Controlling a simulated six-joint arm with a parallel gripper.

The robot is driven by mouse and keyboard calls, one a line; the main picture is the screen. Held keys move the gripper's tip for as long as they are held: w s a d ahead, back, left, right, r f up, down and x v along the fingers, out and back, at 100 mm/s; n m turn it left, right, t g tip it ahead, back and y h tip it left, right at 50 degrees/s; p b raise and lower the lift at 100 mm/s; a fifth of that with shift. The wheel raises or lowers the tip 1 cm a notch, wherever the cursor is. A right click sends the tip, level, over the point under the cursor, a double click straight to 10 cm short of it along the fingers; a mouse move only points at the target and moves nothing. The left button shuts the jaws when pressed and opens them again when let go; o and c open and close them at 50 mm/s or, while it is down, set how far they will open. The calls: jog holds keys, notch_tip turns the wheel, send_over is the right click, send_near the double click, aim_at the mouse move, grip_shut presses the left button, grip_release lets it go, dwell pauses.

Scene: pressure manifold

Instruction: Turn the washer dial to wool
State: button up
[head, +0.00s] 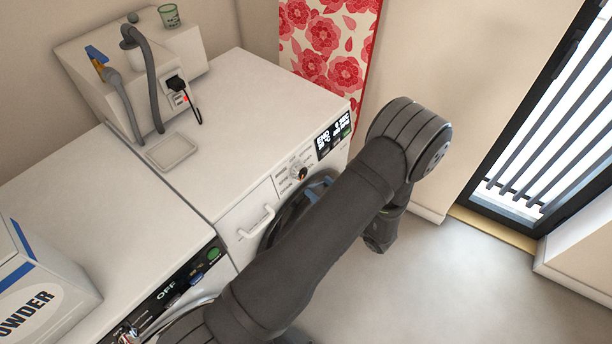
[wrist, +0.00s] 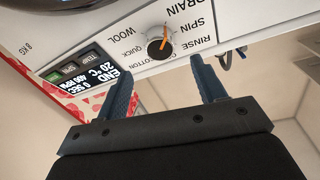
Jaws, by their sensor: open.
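The washer dial (wrist: 159,47) is a round dark knob with a silver rim and an orange pointer, on the white washer's front panel. In the wrist view, which is upside down, the pointer slants up and slightly right, on the side away from my fingers. The printed word WOOL (wrist: 115,38) is left of the dial; RINSE, SPIN and DRAIN are on its right. My gripper (wrist: 162,68) is open and empty, its two blue fingers spread, with the dial beyond and between their tips. The dial (head: 301,174) also shows in the head view, just beyond a bit of blue finger.
A lit display (head: 334,134) sits beside the dial. The washer's white handle (head: 258,222) juts out on its other side, near the dark round door (head: 285,215). A second machine (head: 90,215) stands left, with a powder box on it. Open floor lies at right.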

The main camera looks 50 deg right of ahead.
aim_at(303, 174)
jog(key=w, duration=0.7)
jog(key=shift+d, duration=0.35)
jog(key=shift+s, duration=0.1)
jog(key=c, duration=1)
